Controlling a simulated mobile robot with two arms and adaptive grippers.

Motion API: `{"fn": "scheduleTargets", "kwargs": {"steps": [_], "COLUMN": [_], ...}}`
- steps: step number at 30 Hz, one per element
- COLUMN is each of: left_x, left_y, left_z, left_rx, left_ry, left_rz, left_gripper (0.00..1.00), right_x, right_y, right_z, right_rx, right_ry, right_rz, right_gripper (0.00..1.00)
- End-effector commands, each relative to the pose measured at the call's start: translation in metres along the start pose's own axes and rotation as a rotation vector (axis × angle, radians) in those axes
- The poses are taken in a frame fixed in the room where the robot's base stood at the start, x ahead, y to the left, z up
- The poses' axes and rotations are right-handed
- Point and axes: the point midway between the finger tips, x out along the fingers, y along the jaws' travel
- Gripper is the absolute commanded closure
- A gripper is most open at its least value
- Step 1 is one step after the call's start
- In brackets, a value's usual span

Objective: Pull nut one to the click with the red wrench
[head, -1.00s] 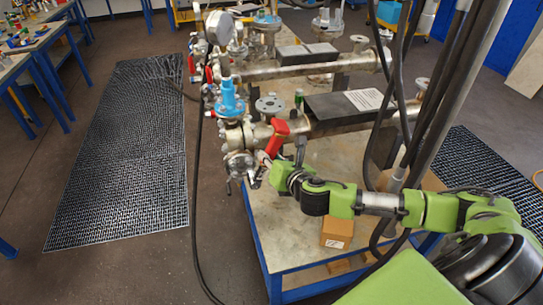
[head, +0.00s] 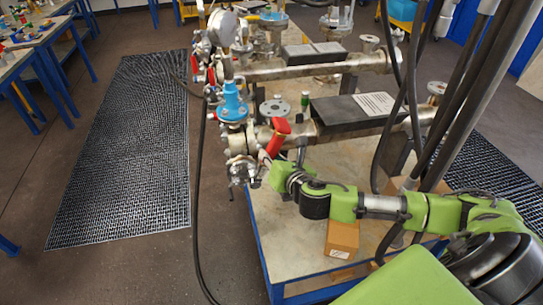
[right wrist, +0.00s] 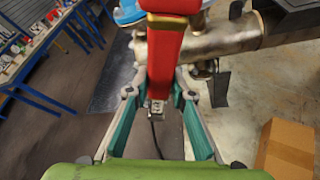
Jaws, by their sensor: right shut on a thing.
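In the right wrist view the red wrench (right wrist: 165,62) runs up between the two fingers. My right gripper (head: 265,166) is shut on the wrench, with its fingers (right wrist: 160,108) on either side of it. The wrench's far end is hidden, and I cannot tell which nut is nut one or whether the wrench sits on it. My left gripper is not in view.
A blue fitting (head: 232,103) and a gauge (head: 222,27) rise near the vessel ends. A cardboard box (head: 342,238) sits on the blue-framed table (head: 290,225) below my right arm. Black hoses hang at the right. Floor grating (head: 125,150) lies clear at the left.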

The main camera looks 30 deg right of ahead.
Motion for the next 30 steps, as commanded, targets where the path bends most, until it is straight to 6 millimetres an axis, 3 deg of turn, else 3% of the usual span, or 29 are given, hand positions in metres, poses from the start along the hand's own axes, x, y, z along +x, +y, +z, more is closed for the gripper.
{"fn": "scheduleTargets", "kwargs": {"steps": [30], "left_x": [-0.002], "left_y": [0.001], "left_z": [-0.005], "left_rx": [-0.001], "left_ry": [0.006], "left_rz": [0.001], "left_gripper": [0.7], "right_x": [0.022], "right_y": [0.0], "right_z": [0.012], "right_rx": [0.0], "right_ry": [-0.006], "right_rz": [0.002], "right_gripper": [1.0]}}
